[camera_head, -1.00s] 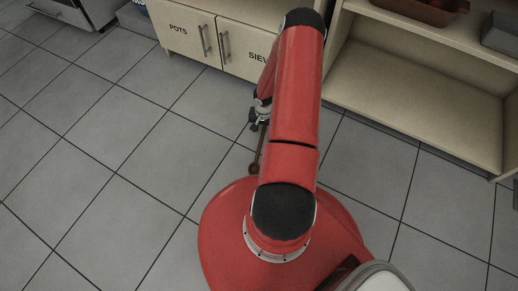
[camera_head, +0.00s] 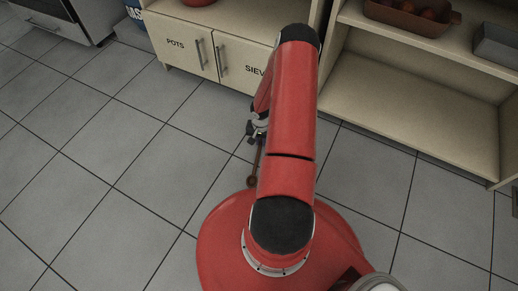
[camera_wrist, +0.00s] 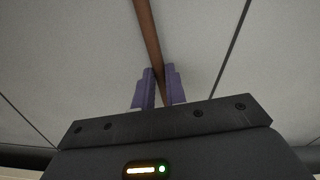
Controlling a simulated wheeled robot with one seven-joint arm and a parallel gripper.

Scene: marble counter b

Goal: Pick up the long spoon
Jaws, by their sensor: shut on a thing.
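My gripper (camera_wrist: 160,88) is shut on the long spoon (camera_wrist: 148,35), whose brown handle runs between the purple finger pads in the wrist view. In the head view the gripper (camera_head: 260,128) is partly hidden by my red arm. The spoon (camera_head: 252,180) hangs below it, with its dark brown rounded end down, near my red base. The spoon's upper end is hidden in the head view.
A cabinet (camera_head: 200,60) with doors marked POTS and SIEV stands at the back. An open shelf unit (camera_head: 420,95) at right holds a brown tray (camera_head: 410,16) and a grey box (camera_head: 497,44). The tiled floor (camera_head: 110,150) at left is clear.

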